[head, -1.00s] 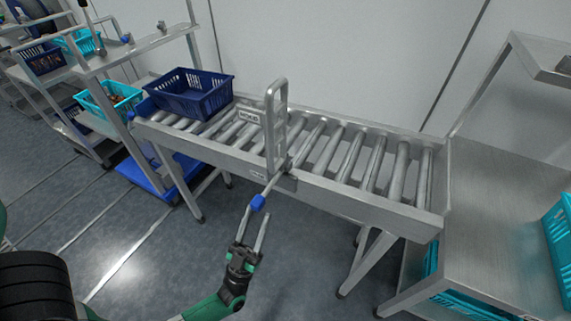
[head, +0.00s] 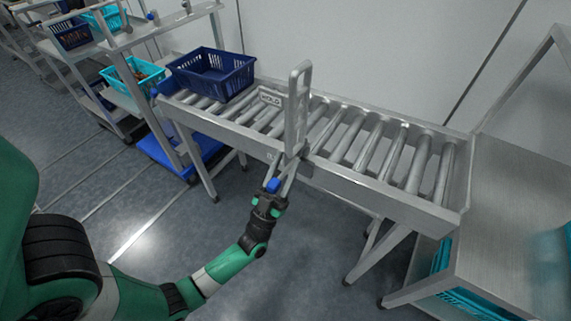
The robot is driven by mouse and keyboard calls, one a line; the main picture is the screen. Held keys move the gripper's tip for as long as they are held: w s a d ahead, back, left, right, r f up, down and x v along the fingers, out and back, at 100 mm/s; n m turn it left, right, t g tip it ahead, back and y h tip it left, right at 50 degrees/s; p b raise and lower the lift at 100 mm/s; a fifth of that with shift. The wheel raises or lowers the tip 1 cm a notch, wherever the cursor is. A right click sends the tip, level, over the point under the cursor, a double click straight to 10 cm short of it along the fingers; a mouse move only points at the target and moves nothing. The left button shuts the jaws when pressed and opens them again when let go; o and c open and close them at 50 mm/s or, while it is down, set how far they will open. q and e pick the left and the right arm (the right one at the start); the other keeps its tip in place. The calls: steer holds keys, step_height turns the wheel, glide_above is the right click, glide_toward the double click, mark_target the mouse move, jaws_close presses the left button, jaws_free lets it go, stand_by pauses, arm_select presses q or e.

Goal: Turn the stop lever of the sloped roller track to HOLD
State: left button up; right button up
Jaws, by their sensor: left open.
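The sloped roller track (head: 365,180) crosses the middle of the view. Its stop gate (head: 297,105), an upright metal frame, stands across the rollers. The stop lever, with a blue knob (head: 273,186), sticks out from the near rail toward me, below the gate. My left gripper (head: 279,177) is open at the lever, its fingers on either side of the knob. Whether they touch it I cannot tell. My right gripper is not in view.
An empty dark blue crate (head: 210,78) rests on the upper left rollers, behind the gate. A metal table (head: 510,220) stands at the right end. A shelf rack with turquoise crates (head: 130,76) is at left. Rollers right of the gate are bare.

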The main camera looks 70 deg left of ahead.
arm_select(q)
jaws_close()
stand_by(1.4)
